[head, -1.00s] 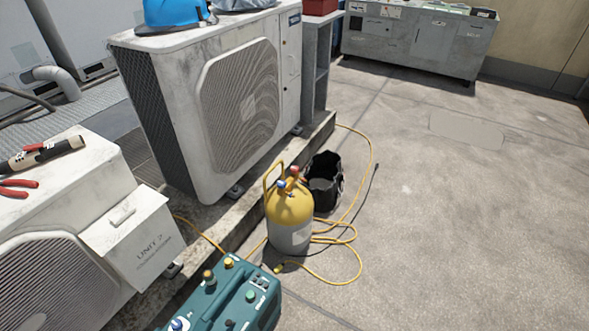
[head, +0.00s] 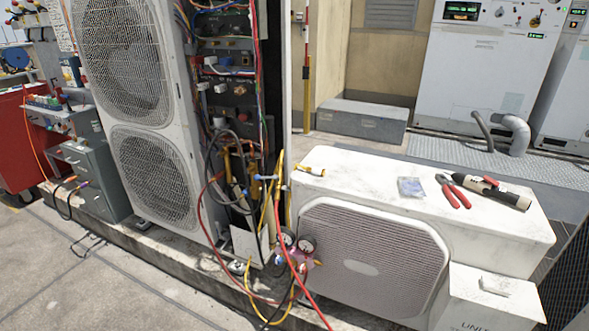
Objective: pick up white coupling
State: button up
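I cannot make out a white coupling for certain in the head view. A small pale piece (head: 495,285) lies on top of the white box at the lower right; it is too small to tell what it is. Small white parts (head: 220,88) also show among the wiring of the open tall unit. My gripper is not in view.
A low white condenser (head: 372,270) carries red-handled pliers (head: 453,190), a dark and tan tool (head: 490,190), a small clear packet (head: 411,187) and a yellow-handled valve (head: 313,171). Gauges and hoses (head: 298,243) hang before the open unit. Bare floor (head: 80,285) lies at the lower left.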

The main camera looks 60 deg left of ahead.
aim_at(320, 172)
jog(key=u, duration=1.6)
jog(key=z, duration=0.45)
jog(key=l+z, duration=0.15)
jog(key=z, duration=0.75)
jog(key=l+z, duration=0.1)
jog(key=z, duration=0.35)
jog(key=u, duration=1.85)
jog(key=i+j+z, duration=0.15)
jog(key=i+j, duration=0.1)
jog(key=i, duration=0.1)
